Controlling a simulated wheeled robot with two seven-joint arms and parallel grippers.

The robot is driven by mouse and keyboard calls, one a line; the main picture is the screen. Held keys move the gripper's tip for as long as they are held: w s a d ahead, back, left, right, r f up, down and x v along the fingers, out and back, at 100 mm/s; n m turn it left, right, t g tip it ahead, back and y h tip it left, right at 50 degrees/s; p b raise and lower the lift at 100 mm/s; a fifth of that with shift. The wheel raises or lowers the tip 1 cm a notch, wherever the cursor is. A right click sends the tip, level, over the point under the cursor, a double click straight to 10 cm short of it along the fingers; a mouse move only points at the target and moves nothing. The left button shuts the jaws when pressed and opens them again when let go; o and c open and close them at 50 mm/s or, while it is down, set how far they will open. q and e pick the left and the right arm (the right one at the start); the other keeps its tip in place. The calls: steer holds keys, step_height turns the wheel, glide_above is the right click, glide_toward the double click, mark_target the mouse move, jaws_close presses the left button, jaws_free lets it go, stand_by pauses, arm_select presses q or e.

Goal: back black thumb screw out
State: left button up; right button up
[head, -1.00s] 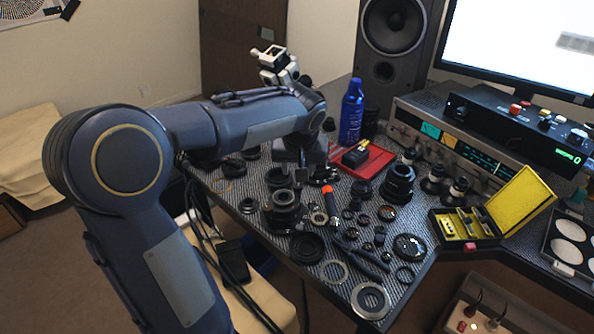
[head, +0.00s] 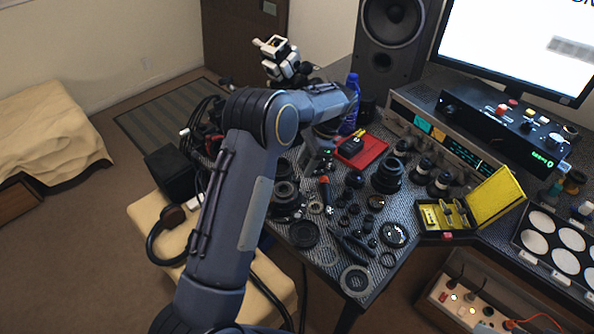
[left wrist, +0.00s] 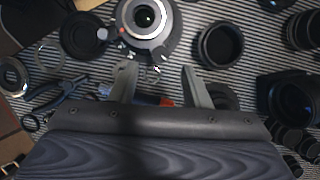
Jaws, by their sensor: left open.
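My left gripper (head: 308,164) points down over the left part of the mat, behind a black lens assembly (head: 287,197). The left wrist view shows its two grey fingers spread apart with nothing held between them (left wrist: 160,78). Just beyond the fingertips is a lens in a pale ring-shaped mount (left wrist: 145,20). A small shiny part (left wrist: 155,71) sits at the mount's near edge, between the fingertips. I cannot tell whether this is the back black thumb screw, and I cannot pick the screw out in the head view. My right gripper is out of view.
An orange-handled tool (head: 325,190) and several loose rings and lens parts crowd the mat. A black ring (left wrist: 220,45) lies right of the lens.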

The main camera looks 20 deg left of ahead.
mark_target(297, 178)
arm_select(q)
steer(key=shift+x, duration=2.25)
steer(key=shift+c, duration=0.4)
jaws_close()
steer(key=shift+w+n, duration=0.1)
steer(key=shift+n, duration=0.3)
steer(key=n, duration=0.1)
steer(key=n+g+h, duration=0.1)
steer(key=n, duration=0.1)
steer(key=shift+w+a+n+p, duration=0.1)
steer(key=shift+a+n+p, duration=0.05)
steer(key=shift+n+p, duration=0.2)
steer(key=n+h, duration=0.1)
steer(key=n, duration=0.1)
steer(key=n+h, duration=0.1)
steer(key=n, duration=0.1)
steer(key=shift+a+n, duration=0.2)
steer(key=shift+n, duration=0.15)
